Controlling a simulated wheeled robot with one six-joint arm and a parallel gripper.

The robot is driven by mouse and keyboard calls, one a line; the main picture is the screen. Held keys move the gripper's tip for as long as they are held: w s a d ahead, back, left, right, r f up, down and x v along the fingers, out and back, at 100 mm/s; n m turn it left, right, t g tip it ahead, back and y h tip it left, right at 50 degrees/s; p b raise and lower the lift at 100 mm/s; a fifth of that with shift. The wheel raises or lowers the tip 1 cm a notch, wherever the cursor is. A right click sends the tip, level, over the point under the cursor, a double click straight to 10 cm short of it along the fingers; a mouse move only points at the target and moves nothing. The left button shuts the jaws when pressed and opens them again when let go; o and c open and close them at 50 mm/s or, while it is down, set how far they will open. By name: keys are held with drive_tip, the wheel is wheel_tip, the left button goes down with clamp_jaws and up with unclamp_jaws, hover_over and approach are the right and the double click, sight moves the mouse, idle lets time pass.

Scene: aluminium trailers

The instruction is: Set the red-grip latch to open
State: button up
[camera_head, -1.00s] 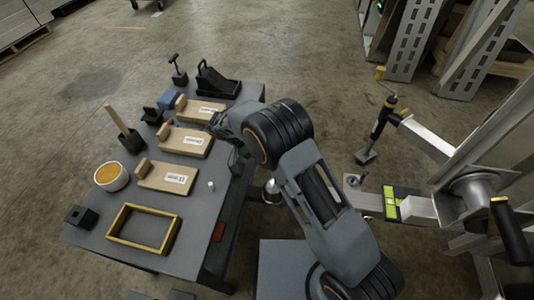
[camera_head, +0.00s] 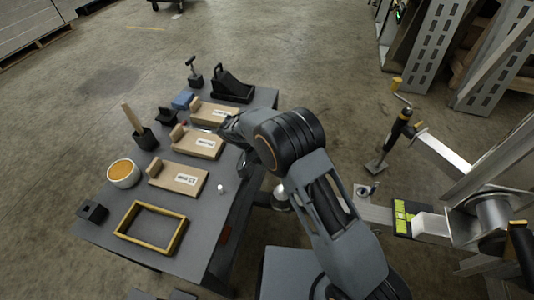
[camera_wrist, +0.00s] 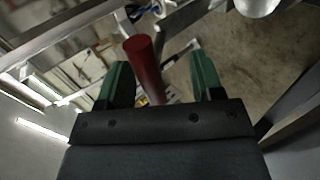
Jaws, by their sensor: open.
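In the wrist view a dark red cylindrical grip (camera_wrist: 143,62) stands out between the two green fingers of my gripper (camera_wrist: 160,72), closer to the left finger. I take it for the latch's red grip. The fingers are apart; whether the left one touches the grip cannot be told. The rest of the latch and the grip's lower end are hidden or too small to make out. In the head view my arm reaches up and left towards the table, and my fingertips and the red grip cannot be made out there.
A grey table (camera_head: 100,222) at the left holds wooden blocks, a yellow frame (camera_head: 184,232), a bowl (camera_head: 124,182) and black fixtures. At the right are the trailer's aluminium beam (camera_head: 440,160), a jack with a yellow handle (camera_head: 398,132) and a green level (camera_head: 400,212). Bare floor lies behind the table.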

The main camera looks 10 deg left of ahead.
drive_tip(key=p+v, duration=0.2)
drive_tip(key=v, duration=1.1)
drive_tip(key=shift+a+r, duration=0.1)
drive_tip(key=shift+a, duration=0.15)
drive_tip(key=shift+w+d+r, duration=0.15)
drive_tip(key=shift+d+r, duration=0.05)
drive_tip(key=shift+r, duration=0.15)
drive_tip(key=d+r+n+y+p, duration=0.1)
drive_tip(key=d+r+y+p, duration=0.7)
drive_tip(key=d+r, duration=0.95)
drive_tip(key=s+d+r+t+y+p, duration=0.2)
drive_tip(key=s+d+r+t+p, duration=0.3)
drive_tip(key=s+d+r+p, duration=0.7)
drive_tip(key=shift+s+d+r+n+y+p, duration=0.2)
drive_tip(key=shift+s+r+n+y+p, duration=0.35)
drive_tip(key=shift+s, duration=1.55)
